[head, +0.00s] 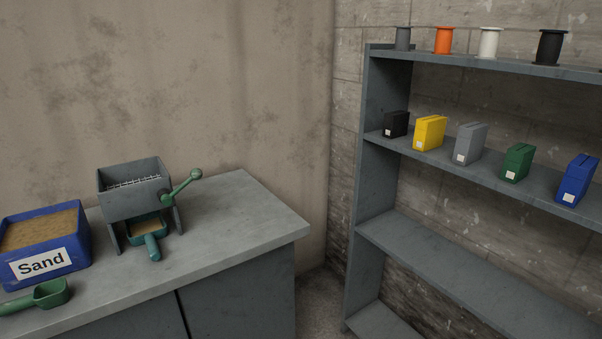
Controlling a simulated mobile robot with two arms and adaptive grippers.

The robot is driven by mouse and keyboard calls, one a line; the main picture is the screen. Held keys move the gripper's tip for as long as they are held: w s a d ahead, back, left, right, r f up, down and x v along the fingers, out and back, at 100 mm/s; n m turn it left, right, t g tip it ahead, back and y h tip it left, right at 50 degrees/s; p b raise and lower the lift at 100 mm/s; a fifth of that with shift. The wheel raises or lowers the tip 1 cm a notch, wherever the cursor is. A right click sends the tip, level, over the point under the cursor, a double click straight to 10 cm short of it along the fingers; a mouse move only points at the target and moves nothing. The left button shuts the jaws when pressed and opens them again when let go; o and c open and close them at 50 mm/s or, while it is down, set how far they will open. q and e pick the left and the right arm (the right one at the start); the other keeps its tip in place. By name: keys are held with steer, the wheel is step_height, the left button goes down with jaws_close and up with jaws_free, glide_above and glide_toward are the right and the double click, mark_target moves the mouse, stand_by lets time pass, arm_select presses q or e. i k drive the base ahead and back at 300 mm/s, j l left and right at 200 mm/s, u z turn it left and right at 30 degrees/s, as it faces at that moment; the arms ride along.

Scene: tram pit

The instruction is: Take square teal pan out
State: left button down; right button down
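The square teal pan (150,232) sits under the grey hopper machine (135,195) on the counter at the left. Its handle (154,247) sticks out toward the front, and tan sand shows inside it. The machine's legs and body hide its back part. A green crank (183,187) is on the machine's right side. Neither of my grippers is in view.
A blue bin labelled Sand (43,262) stands left of the machine, with a green scoop (45,294) in front. The grey counter (240,215) is clear to the right. A shelf (385,150) with boxes and spools stands at the right.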

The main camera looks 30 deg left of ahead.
mark_target(147, 228)
steer(key=u, duration=1.45)
